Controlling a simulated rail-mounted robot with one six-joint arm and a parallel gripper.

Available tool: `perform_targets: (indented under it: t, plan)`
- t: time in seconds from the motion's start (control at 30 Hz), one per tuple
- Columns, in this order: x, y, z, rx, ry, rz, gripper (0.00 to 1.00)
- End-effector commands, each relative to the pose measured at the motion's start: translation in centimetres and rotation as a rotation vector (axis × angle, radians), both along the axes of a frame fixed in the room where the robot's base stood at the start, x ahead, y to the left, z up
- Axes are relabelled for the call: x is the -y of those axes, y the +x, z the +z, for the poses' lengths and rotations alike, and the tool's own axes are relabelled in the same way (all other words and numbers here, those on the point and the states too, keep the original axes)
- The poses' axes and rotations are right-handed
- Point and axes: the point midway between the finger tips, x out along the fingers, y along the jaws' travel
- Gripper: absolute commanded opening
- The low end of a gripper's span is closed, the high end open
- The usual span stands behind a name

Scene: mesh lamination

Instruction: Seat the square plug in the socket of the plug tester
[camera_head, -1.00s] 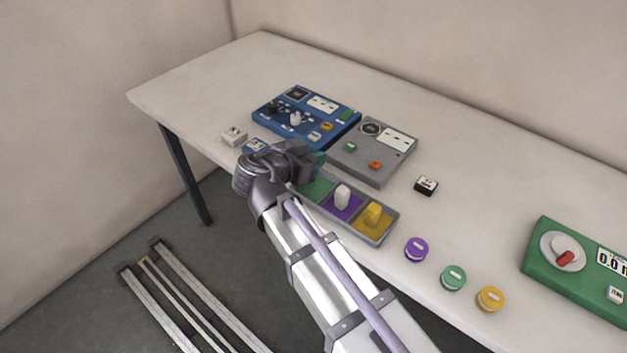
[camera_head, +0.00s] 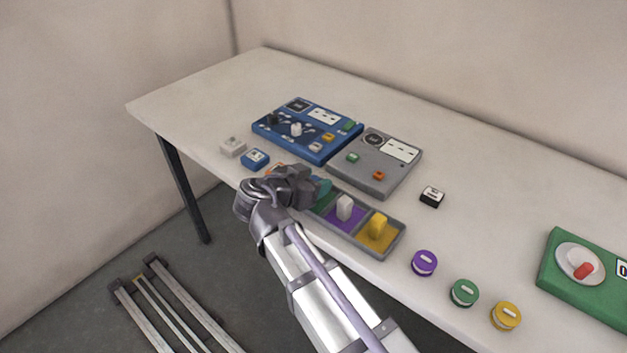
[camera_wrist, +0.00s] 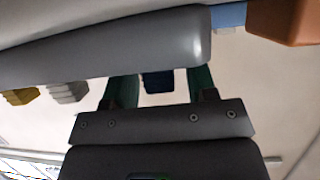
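My gripper (camera_head: 305,187) hovers low by the table's front edge, at the left end of the sectioned tray (camera_head: 348,243). In the wrist view its two green fingers (camera_wrist: 161,85) stand apart, with a dark blue thing (camera_wrist: 157,82) seen between them and gaps on both sides. A blue panel (camera_head: 285,135) and a grey panel (camera_head: 374,180) with a dial and white label lie behind; I cannot tell for certain which is the plug tester. A blue block (camera_head: 255,158) and a white block (camera_head: 232,147) sit left of the gripper. Which thing is the square plug is unclear.
The tray holds a white piece (camera_head: 345,207) and a yellow piece (camera_head: 379,227). A black block (camera_head: 432,196), purple, green and yellow round pieces and a green device (camera_head: 590,300) lie to the right. An orange thing (camera_wrist: 283,20) is close at upper right. The table's back is clear.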

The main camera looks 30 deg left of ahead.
Motion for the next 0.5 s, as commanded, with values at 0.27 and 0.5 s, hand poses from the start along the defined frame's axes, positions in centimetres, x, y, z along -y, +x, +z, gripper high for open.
perform_targets:
  t: [0.27, 0.5]
  plan:
    - [-0.1, -0.5, 0.4, 0.0, 0.0, 0.001, 0.52]
    - [-1.5, -5.2, 2.5, 0.0, 0.0, 0.005, 0.52]
